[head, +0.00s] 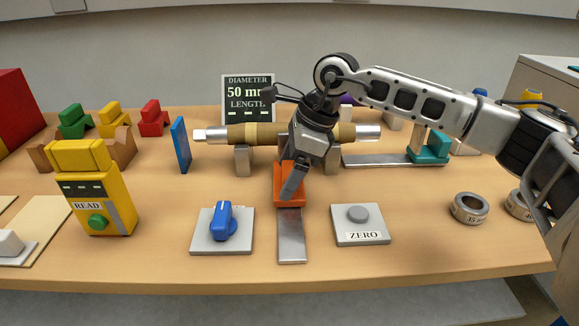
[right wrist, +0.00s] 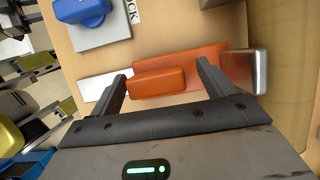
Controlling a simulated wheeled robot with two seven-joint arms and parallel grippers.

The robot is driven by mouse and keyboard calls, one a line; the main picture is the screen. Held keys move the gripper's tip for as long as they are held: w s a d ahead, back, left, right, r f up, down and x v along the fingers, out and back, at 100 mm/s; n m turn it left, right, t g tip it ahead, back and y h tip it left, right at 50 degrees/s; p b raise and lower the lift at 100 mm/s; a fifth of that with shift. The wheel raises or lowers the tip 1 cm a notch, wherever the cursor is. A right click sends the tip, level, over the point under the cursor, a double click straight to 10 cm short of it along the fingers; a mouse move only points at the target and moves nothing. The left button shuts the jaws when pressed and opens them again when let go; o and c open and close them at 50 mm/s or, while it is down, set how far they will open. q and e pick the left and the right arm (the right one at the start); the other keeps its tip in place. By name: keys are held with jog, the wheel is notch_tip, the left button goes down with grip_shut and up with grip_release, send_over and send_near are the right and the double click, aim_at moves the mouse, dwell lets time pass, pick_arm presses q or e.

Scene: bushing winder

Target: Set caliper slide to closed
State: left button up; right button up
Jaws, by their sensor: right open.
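An orange slide (head: 290,198) sits on a bright metal rail (head: 291,240) that runs toward the table's front edge. In the right wrist view the slide's raised orange handle (right wrist: 157,83) lies between the two fingers of my right gripper (right wrist: 162,73), which stand apart. Whether a finger touches the handle I cannot tell. In the head view my right gripper (head: 292,183) points down over the slide and hides part of it. A teal slide (head: 430,148) sits near the right end of another flat rail (head: 375,160). No label shows which slide is the caliper's. My left gripper is out of view.
A blue knob (head: 222,224) on a grey plate is left of the orange slide's rail, and the ZERO button plate (head: 361,224) is right of it. A tan and metal bushing bar (head: 250,133) lies behind. Metal rings (head: 469,208) stand at the right.

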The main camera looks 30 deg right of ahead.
jog(key=v, duration=1.6)
